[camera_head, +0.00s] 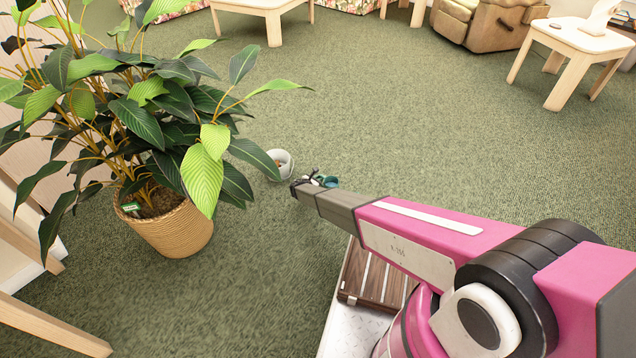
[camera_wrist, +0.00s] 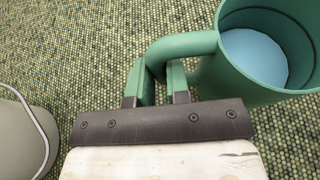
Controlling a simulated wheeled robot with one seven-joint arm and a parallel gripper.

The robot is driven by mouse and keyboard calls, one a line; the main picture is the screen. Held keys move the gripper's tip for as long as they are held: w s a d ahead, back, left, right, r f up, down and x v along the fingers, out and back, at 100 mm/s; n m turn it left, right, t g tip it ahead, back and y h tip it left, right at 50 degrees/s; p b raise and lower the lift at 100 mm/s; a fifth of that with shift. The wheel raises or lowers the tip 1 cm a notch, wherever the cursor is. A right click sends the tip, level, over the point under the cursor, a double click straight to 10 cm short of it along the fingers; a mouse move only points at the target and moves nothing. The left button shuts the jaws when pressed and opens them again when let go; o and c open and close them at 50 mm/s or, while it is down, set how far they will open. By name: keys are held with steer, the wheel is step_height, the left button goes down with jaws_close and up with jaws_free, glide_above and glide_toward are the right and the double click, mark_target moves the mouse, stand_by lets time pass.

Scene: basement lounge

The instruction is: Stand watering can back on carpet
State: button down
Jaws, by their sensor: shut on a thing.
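The green watering can (camera_wrist: 262,95) fills the upper right of the wrist view, its round mouth facing the camera and a light blue surface visible inside. Its curved handle reaches left between the fingers of my gripper (camera_wrist: 160,84), which is shut on it. In the head view the can (camera_head: 328,182) is a small teal shape, partly hidden behind my gripper (camera_head: 306,181). The can's base is hidden, so I cannot tell whether it touches the green carpet (camera_head: 370,125).
A large potted plant (camera_head: 165,228) stands farther left. Carpet beyond the can is clear up to the pale tables (camera_head: 580,38).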

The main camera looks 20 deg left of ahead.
steer(key=shift+f, duration=0.45)
steer(key=shift+f, duration=0.1)
steer(key=c, duration=1.1)
jaws_free()
steer(key=shift+f, duration=0.1)
